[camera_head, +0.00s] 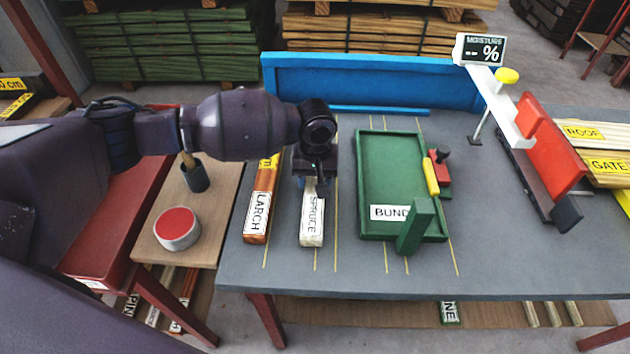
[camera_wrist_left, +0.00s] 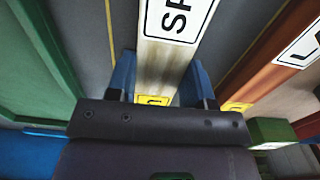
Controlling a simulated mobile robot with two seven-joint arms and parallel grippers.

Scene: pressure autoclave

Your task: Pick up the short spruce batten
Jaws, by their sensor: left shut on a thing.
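The short spruce batten (camera_head: 312,238) is pale, with a white SPRUCE label, and points toward the table's front edge. My left gripper (camera_head: 312,184) is over its far part. In the left wrist view the batten (camera_wrist_left: 165,60) runs between the two blue fingers of the gripper (camera_wrist_left: 163,80), which is shut on it. The batten appears to be at the table top; I cannot tell whether it touches it. Its far end is hidden under my gripper in the head view. My right gripper is not in view.
An orange-brown LARCH batten (camera_head: 256,222) lies close to the left. A green BUND tray (camera_head: 375,180) with a yellow-handled red clamp (camera_head: 440,172) lies to the right. A blue fence (camera_head: 370,82) closes the back. A moisture meter (camera_head: 480,50) and red-edged rack stand right.

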